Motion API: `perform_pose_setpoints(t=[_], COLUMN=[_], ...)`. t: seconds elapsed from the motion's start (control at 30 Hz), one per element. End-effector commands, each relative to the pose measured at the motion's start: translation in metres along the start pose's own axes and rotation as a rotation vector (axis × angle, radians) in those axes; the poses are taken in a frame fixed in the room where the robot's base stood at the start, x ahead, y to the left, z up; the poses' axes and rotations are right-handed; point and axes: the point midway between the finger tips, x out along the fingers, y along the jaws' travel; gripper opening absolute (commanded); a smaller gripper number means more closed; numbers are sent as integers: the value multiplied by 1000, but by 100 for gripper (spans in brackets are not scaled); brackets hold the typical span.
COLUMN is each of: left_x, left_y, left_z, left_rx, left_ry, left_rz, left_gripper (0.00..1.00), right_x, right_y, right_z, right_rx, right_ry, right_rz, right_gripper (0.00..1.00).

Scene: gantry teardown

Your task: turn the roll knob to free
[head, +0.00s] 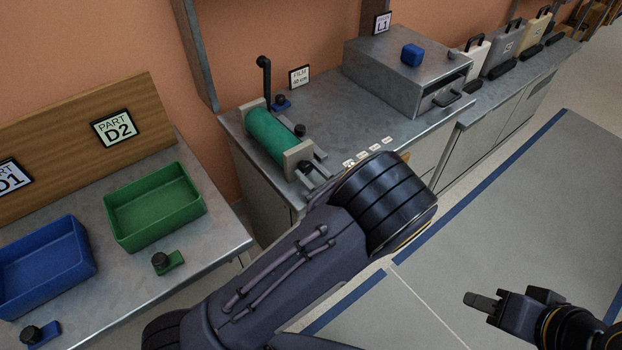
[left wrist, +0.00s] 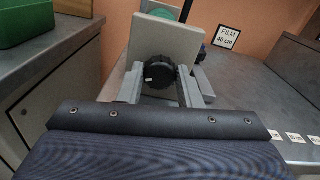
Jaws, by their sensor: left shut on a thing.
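The roll stand holds a green roll (head: 270,135) between two pale end blocks; the near block (head: 298,157) also shows in the left wrist view (left wrist: 165,42). The black round roll knob (left wrist: 159,72) is on that block's near face, with a small pale mark at its left side. My left gripper (left wrist: 163,84) has its grey fingers on both sides of the knob and is shut on it. In the head view the left gripper (head: 312,176) is partly hidden by my wrist. My right gripper (head: 483,302) is far from the stand at lower right; its finger opening is unclear.
A black crank handle (head: 264,75) rises behind the roll. A film sign (head: 300,76), a metal box (head: 408,75) and several small labels (head: 368,152) are on the counter. Green (head: 155,207) and blue (head: 45,268) bins stand on the left bench.

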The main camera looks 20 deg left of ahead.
Motion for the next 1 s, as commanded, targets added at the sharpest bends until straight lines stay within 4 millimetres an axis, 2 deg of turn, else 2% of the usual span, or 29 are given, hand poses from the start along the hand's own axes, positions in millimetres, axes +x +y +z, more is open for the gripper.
perform_pose_setpoints(t=[0.03, 1.0], left_x=[0, -1], left_y=[1, 2], left_z=[-6, -7], left_rx=[-45, -940], left_ry=[2, 5], left_rz=[-1, 0], left_gripper=[9, 9], right_x=[9, 97], right_y=[4, 44], right_z=[5, 49], right_rx=[0, 0], right_ry=[0, 0], right_rz=[0, 0], right_gripper=[36, 36])
